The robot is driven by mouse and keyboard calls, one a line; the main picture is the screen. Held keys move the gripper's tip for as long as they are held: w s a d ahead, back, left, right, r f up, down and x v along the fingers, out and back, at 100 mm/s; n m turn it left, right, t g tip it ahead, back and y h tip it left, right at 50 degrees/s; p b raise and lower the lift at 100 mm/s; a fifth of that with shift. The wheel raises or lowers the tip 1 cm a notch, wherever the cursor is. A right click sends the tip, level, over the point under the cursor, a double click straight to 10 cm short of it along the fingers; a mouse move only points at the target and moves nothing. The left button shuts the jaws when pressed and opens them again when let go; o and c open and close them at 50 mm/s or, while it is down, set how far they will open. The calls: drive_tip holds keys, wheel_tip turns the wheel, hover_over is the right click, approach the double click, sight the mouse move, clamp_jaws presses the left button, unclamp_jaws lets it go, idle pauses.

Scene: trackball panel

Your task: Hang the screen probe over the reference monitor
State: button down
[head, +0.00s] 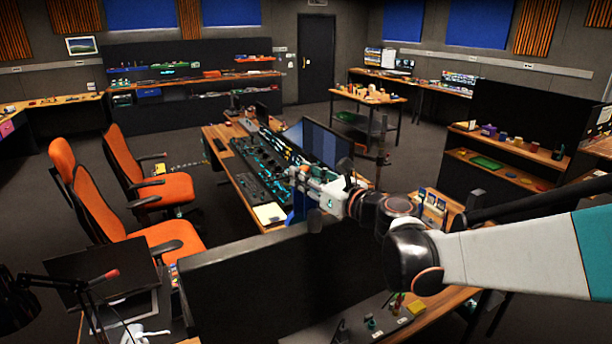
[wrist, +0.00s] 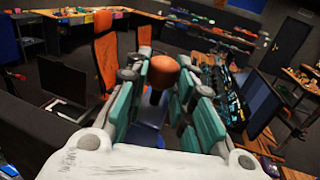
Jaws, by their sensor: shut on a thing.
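My gripper (head: 310,192) is in the middle of the head view, in front of the console desk's right end. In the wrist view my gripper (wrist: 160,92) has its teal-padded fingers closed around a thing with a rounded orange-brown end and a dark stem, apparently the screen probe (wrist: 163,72). A blue part shows below it, and the fingers hide much of it. The monitor on the console, apparently the reference monitor (head: 318,142), stands behind my gripper. It also shows to the right in the wrist view (wrist: 262,104), apart from the held thing.
Orange chairs (head: 160,200) are at the left, near another dark screen (head: 98,272). The console (head: 255,170) carries several controls. A small table (head: 368,97) with items stands behind.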

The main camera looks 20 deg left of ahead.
drive_tip(key=shift+s+d+f+b, duration=0.2)
drive_tip(key=shift+f+b, duration=0.25)
drive_tip(key=shift+f, duration=0.15)
drive_tip(key=shift+s+d+f+b, duration=0.2)
drive_tip(key=shift+f+b, duration=0.25)
drive_tip(key=shift+f, duration=0.1)
drive_tip(key=shift+w+f+b, duration=0.1)
drive_tip(key=shift+f+b, duration=0.4)
drive_tip(key=shift+f, duration=0.2)
drive_tip(key=shift+f+b, duration=2.6)
drive_tip(key=shift+f, duration=0.65)
drive_tip(key=c, duration=1.3)
unclamp_jaws()
drive_tip(key=shift+d, duration=0.1)
